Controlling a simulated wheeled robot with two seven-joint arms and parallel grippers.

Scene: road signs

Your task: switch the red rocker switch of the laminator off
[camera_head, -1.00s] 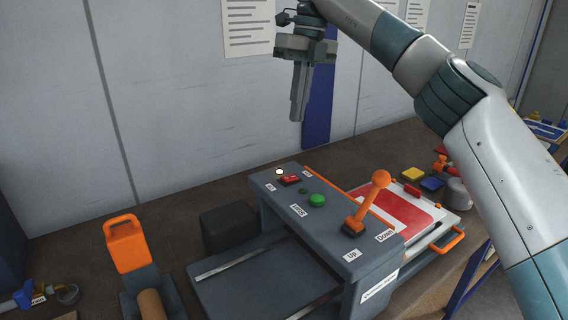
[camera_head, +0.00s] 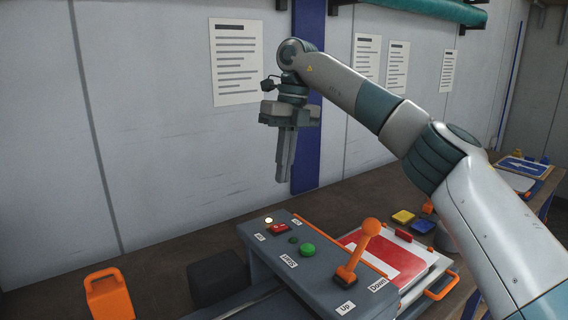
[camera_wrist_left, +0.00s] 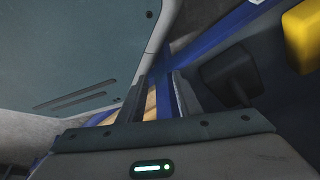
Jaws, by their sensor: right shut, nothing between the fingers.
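The laminator (camera_head: 330,278) is a grey machine on the bench in the head view. Its red rocker switch (camera_head: 279,228) sits at the far left end of the top panel, beside a lit pale lamp (camera_head: 269,220). My right gripper (camera_head: 282,181) is shut and empty, pointing down above the far end of the panel, clear of the switch. Which way the rocker is tipped is too small to tell. My left gripper (camera_wrist_left: 155,95) shows only in the left wrist view, with its two fingers apart and nothing seen held between them.
A green button (camera_head: 308,249) and an orange-knobbed lever (camera_head: 358,250) stand on the same panel. A red and white sign (camera_head: 390,262) lies to the right. An orange handle (camera_head: 107,295) rises at the lower left. The wall is close behind.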

